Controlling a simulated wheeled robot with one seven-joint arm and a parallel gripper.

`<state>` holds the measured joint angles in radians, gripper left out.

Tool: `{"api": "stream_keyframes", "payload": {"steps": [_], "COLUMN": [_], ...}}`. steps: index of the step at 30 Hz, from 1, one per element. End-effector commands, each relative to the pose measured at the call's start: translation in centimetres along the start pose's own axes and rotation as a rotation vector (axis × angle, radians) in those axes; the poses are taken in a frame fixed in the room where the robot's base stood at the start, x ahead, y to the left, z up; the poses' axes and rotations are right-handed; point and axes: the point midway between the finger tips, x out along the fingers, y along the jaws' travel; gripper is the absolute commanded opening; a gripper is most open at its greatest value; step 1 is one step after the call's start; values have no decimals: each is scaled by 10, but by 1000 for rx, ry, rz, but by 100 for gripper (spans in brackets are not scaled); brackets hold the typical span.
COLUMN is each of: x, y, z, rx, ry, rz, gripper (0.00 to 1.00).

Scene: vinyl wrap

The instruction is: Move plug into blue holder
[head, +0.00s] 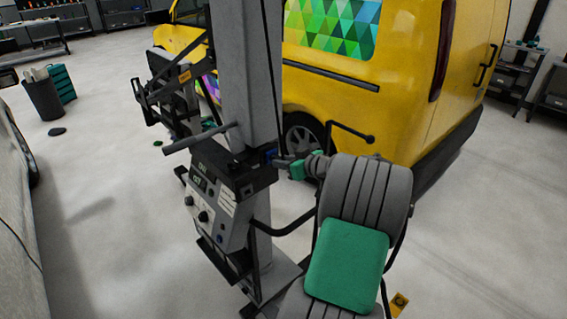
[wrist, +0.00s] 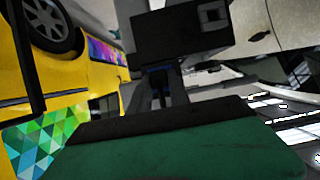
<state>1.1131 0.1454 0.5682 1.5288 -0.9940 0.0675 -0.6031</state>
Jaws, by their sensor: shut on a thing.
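My gripper (head: 279,162) reaches from the right to the side of the black housing on the grey post. It is shut on a small dark piece, which I take to be the plug (wrist: 157,92); the fingers hide much of it. In the wrist view my gripper (wrist: 160,101) points at the black housing. A small blue part (head: 270,154), likely the blue holder, sits at the housing's side by my fingertips. It also shows in the wrist view (wrist: 157,70), in line with the plug. I cannot tell whether the plug is inside it or only touching.
The grey machine (head: 222,205) with knobs and a panel stands on the post (head: 243,70), with a bar sticking out left. A yellow van (head: 415,85) stands close behind. Black bent tubes (head: 285,228) pass near my arm. The floor at left is mostly free.

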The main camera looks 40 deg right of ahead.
Motion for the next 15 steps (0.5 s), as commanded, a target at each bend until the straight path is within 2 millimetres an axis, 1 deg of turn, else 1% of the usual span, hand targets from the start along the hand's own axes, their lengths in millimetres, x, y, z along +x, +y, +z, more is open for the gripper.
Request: {"api": "stream_keyframes", "payload": {"steps": [15], "x": [5], "y": [0], "z": [-3], "rx": [-1], "ry": [0], "rz": [0], "gripper": [0]}}
